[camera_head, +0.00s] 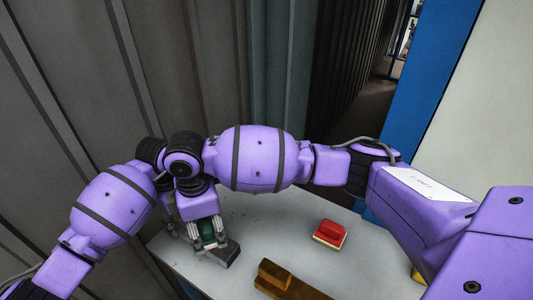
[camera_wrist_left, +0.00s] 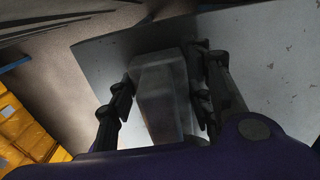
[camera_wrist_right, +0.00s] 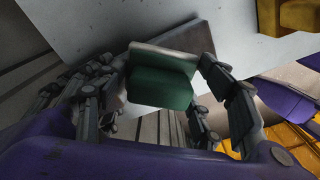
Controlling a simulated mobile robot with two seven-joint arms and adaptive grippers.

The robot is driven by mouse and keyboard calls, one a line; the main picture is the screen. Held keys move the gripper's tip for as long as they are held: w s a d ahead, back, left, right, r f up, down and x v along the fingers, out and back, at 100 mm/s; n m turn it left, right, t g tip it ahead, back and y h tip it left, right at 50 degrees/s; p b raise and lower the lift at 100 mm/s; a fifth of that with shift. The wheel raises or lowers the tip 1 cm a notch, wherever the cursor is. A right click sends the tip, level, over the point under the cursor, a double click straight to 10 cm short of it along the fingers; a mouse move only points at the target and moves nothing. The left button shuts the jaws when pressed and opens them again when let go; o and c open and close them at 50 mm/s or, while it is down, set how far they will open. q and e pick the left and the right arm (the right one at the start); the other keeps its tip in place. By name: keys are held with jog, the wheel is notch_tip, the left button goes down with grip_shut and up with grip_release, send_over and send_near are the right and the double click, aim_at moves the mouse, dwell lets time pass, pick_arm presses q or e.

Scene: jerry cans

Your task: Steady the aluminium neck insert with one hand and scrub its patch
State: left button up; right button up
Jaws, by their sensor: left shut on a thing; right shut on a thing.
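The aluminium neck insert (camera_head: 231,254) is a grey metal block on the pale table, at lower left centre in the head view. In the left wrist view the insert (camera_wrist_left: 162,92) stands between the fingers of my left gripper (camera_wrist_left: 162,78), which is shut on it. My right gripper (camera_head: 208,236) is shut on a green scrubber (camera_wrist_right: 160,88) with a pale underside. The scrubber is right over the insert's top; I cannot tell if they touch. The patch is not visible, hidden by the scrubber or gripper. My arms hide most of the left gripper in the head view.
A red brush (camera_head: 330,233) with a pale base lies on the table (camera_head: 250,225) to the right. A brown wooden block (camera_head: 290,281) lies at the front. Corrugated walls (camera_head: 60,100) stand close behind and left. Bare table surrounds the red brush.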

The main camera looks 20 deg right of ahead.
aim_at(230, 251)
jog(key=shift+f, duration=0.45)
jog(key=shift+s+d, duration=0.55)
jog(key=shift+s, duration=0.2)
jog(key=shift+s+d, duration=0.5)
jog(key=shift+s, duration=0.2)
jog(key=shift+s+d+f, duration=0.1)
jog(key=shift+s+d, duration=0.4)
jog(key=shift+s, duration=0.2)
jog(key=shift+s+d, duration=0.5)
jog(key=shift+s, duration=0.15)
jog(key=shift+f, duration=0.15)
jog(key=shift+w, duration=0.1)
jog(key=shift+o, duration=0.2)
jog(key=shift+w+a+f, duration=0.2)
jog(key=shift+w+a, duration=0.8)
jog(key=shift+w, duration=0.3)
jog(key=shift+w+a, duration=0.45)
jog(key=shift+w, duration=0.15)
